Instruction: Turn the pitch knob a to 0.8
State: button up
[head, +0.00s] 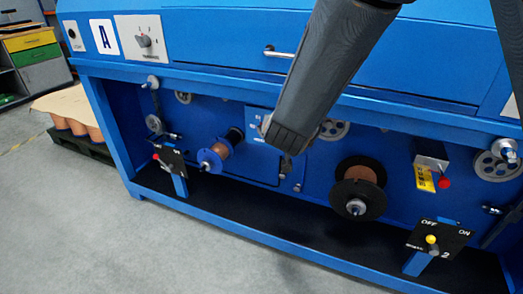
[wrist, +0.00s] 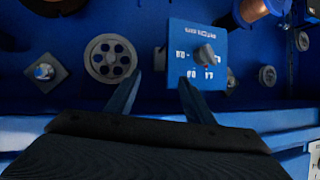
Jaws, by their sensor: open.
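A blue square panel (wrist: 179,70) with white upside-down markings shows in the wrist view. On it is a grey knob (wrist: 205,55) with a small red mark; it looks like the pitch knob, but the lettering is too small to read surely. My gripper (wrist: 160,77) is open and empty, its two fingers pointing at the machine wall. The knob sits just right of and beyond the right fingertip, not between the fingers. In the head view the blue panel (head: 256,114) is partly hidden behind my arm, and the knob is not visible there.
In the head view, a copper spool (head: 215,155) is left of my arm, and a large black-flanged reel (head: 359,191) is to the right. A blue frame rail (head: 250,110) runs above the recess.

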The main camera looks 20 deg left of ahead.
aim_at(260, 134)
jog(key=s+a+f+m+t+h+b, duration=0.25)
jog(key=s+a+f+t+b, duration=0.2)
jog(key=a+f+b, duration=0.55)
jog(key=shift+n+t+h, duration=0.45)
jog(key=shift+t, duration=0.1)
jog(key=shift+w+a+r+b, duration=0.2)
jog(key=shift+w+r, duration=0.25)
jog(key=shift+w, duration=0.85)
jog(key=shift+w+a+r+b, duration=0.1)
jog(key=shift+w+r+b, duration=0.3)
jog(key=shift+w, duration=0.9)
jog(key=shift+w+a+r+b, duration=0.15)
jog(key=shift+w+r, duration=0.35)
jog(key=shift+w, duration=0.8)
jog(key=shift+c, duration=0.3)
jog(key=c, duration=1)
